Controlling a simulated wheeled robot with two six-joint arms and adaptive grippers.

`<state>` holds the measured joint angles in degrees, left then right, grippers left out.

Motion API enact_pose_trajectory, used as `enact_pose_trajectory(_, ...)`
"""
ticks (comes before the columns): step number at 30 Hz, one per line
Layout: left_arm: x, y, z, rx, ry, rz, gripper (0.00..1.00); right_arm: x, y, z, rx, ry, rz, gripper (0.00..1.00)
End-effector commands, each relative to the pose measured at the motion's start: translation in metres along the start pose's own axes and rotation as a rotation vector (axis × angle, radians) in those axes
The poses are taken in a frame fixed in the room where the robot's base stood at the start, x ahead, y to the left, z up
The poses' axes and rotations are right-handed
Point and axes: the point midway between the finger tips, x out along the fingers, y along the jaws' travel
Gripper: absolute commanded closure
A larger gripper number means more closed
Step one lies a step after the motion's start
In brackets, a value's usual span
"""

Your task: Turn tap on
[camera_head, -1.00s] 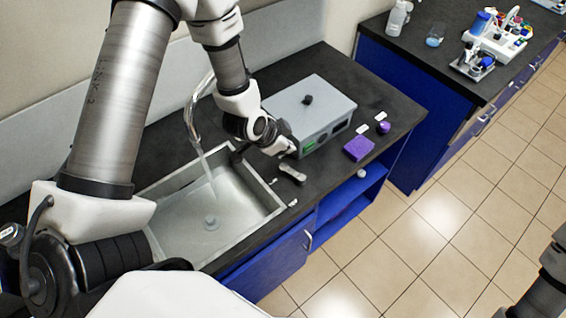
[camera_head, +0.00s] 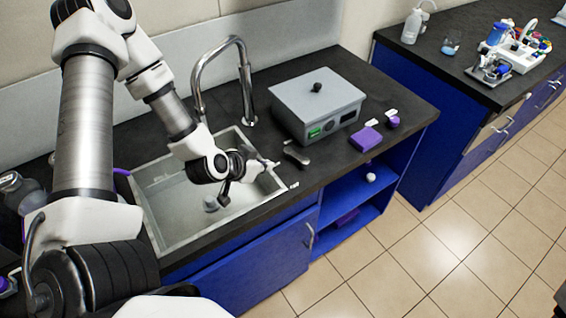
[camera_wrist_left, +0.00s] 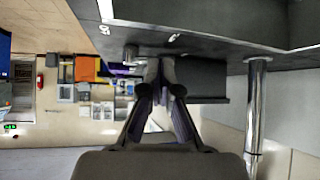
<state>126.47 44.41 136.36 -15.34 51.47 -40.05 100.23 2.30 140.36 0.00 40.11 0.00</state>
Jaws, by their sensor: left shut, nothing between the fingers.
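The chrome tap (camera_head: 218,48), a tall gooseneck, stands behind the sink (camera_head: 180,225); its spout comes down toward the basin. Its post (camera_wrist_left: 256,105) shows at the right in the left wrist view. My left gripper (camera_head: 266,165) is over the sink's right end, in front of the tap and apart from it. Its fingers (camera_wrist_left: 166,92) are closed together and empty in the left wrist view. My left arm hides the space below the spout, so I cannot tell whether water runs now. My right gripper is not in view.
A grey box (camera_head: 318,103) with a black knob stands right of the tap. A purple block (camera_head: 366,139) and a small purple item (camera_head: 393,122) lie near the counter's front edge. A grey handle-like object (camera_head: 296,154) lies near the gripper. Open floor (camera_head: 430,240) lies right.

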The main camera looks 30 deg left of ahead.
Motion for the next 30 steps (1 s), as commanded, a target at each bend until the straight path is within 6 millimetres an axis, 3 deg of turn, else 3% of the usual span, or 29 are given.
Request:
enact_pose_trajectory(5, 0.041, 0.001, 0.002, 0.009, -0.002, 0.002, 1.0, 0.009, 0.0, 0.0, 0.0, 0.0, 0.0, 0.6)
enact_pose_trajectory(9, 0.057, 0.001, -0.018, 0.005, 0.001, 0.002, 1.0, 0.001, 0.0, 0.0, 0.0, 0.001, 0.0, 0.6)
enact_pose_trajectory(30, 0.084, -0.004, -0.038, 0.0, 0.001, 0.0, 1.0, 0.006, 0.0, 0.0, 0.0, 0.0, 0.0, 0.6)
